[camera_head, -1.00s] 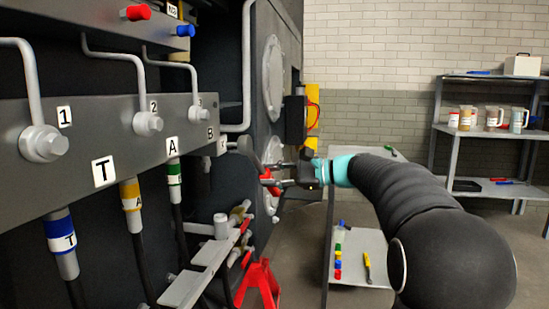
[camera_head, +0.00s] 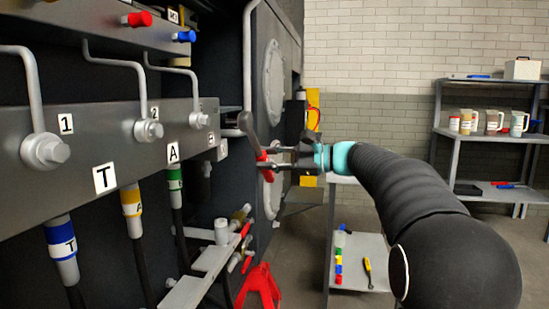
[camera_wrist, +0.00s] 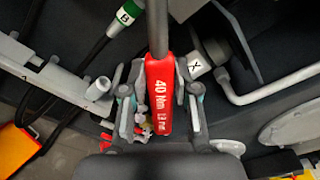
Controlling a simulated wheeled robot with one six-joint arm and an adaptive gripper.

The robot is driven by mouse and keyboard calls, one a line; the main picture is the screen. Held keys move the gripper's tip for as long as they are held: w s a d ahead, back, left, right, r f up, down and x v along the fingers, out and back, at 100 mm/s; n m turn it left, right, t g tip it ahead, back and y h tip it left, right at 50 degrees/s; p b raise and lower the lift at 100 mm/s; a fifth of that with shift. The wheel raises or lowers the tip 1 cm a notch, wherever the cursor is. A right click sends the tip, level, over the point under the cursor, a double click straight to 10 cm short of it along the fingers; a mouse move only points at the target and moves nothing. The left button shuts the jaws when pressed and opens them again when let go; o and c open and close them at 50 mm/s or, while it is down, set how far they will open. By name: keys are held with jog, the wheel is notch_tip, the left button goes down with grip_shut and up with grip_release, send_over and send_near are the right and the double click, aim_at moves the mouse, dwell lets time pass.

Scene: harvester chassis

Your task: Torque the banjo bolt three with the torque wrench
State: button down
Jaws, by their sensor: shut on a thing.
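Banjo bolt three (camera_head: 199,120) is the farthest of the bolts along the grey manifold block, with a bent pipe above it. My gripper (camera_head: 264,161) is right of the block and is shut on the torque wrench's red handle (camera_head: 266,172). The wrench's dark head (camera_head: 246,124) points up and leans left, apart from bolt three. In the wrist view, the handle (camera_wrist: 159,100) reads "40 Nm" and lies between my fingers (camera_wrist: 160,92). Its shaft runs up out of that view, so the head is hidden there.
Bolt one (camera_head: 46,151) and bolt two (camera_head: 148,130) are nearer on the block (camera_head: 85,150). Banded hoses hang below. A vertical grey pipe (camera_head: 247,70) stands close behind the wrench head. A cart (camera_head: 357,262) holds small coloured parts. The shelf (camera_head: 490,135) is far right.

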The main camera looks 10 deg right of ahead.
jog(key=shift+x, duration=1.55)
jog(key=shift+w+a+r+p, duration=0.1)
jog(key=shift+a+p, duration=0.2)
jog(key=shift+a, duration=0.25)
jog(key=shift+w+a+r+p, duration=0.15)
jog(key=shift+a+p, duration=0.1)
jog(key=shift+a, duration=0.3)
jog(key=shift+f, duration=0.1)
jog(key=shift+s+a+f+m+p, duration=0.15)
jog(key=shift+s+f+m+p, duration=0.05)
jog(key=shift+s+f+m, duration=0.35)
jog(key=shift+s+a+f+m+p, duration=0.15)
jog(key=shift+s+f+m, duration=0.3)
jog(key=shift+m, duration=0.1)
jog(key=shift+s+a+f+m+p, duration=0.2)
jog(key=shift+s+f+m+p, duration=0.15)
jog(key=shift+s+m, duration=0.2)
jog(key=shift+s+a+f+m+p, duration=0.2)
jog(key=shift+s+a+f+m, duration=0.05)
jog(key=shift+s+f+m, duration=0.25)
